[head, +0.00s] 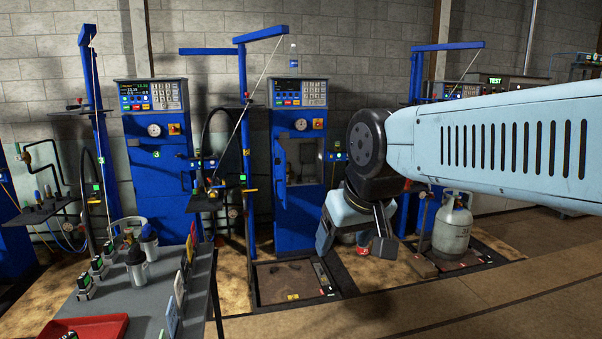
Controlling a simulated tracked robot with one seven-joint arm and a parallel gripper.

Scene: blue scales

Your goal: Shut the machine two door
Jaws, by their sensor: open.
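A blue machine (285,215) stands in the middle with a keypad panel on top; I cannot read a number that marks it as machine two. Its front has a compartment opening (304,160) below the gauge. A narrow blue door (281,162) seems to stand open at the left side of this opening, seen nearly edge-on. My gripper (384,232) is open and empty, low in front of the machine and to the right of the door, touching nothing that I can see. My arm hides the area to the right of the machine.
Another blue machine (158,180) stands to the left. A grey gas cylinder (453,228) stands on a floor scale at right. A grey table (130,295) with bottles and a red tray (92,328) is at front left. A blue post (247,150) with a slanting cable rises left of the middle machine.

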